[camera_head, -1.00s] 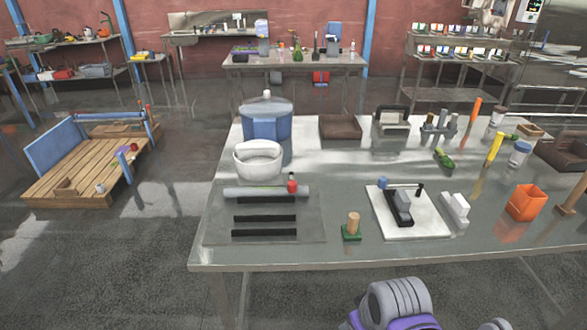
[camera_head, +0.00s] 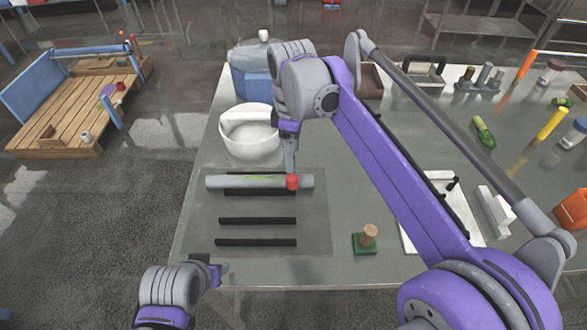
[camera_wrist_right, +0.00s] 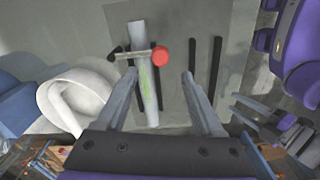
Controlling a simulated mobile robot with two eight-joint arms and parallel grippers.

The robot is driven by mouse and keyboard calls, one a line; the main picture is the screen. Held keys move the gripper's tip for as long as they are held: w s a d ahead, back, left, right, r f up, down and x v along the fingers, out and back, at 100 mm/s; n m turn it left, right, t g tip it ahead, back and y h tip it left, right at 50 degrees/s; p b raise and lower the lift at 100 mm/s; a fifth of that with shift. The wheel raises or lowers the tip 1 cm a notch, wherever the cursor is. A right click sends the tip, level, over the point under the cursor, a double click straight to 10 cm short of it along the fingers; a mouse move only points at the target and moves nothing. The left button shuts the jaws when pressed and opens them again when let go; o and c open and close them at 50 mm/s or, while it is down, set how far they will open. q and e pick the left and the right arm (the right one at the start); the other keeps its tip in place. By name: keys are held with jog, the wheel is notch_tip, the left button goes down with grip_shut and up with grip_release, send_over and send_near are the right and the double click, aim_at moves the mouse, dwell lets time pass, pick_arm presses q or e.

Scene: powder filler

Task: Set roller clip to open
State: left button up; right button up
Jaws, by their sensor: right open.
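A pale grey roller (camera_head: 235,182) lies across the top of a flat plate (camera_head: 312,225). A red knob (camera_head: 292,182) is at the roller's right end in the head view. In the right wrist view the red knob (camera_wrist_right: 160,57) sits on the end of a thin bar (camera_wrist_right: 134,53) crossing the roller (camera_wrist_right: 137,36); this looks like the clip. My right gripper (camera_head: 291,168) points down just above the knob. In the wrist view its two fingers (camera_wrist_right: 158,80) are apart, with the roller between them and the knob just beyond the tips. My left gripper (camera_head: 221,275) is at the table's front edge.
A white bowl (camera_head: 250,146) and a blue container (camera_head: 250,84) stand behind the plate. A wooden peg on a green base (camera_head: 365,243) is to the right. Black strips (camera_head: 257,242) lie on the plate. My right arm hides part of a white board (camera_head: 412,238).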

aim_at(293, 177)
notch_tip(293, 177, down, 10)
jog(key=shift+r, duration=0.25)
grip_shut()
dwell(0.4)
dwell(1.1)
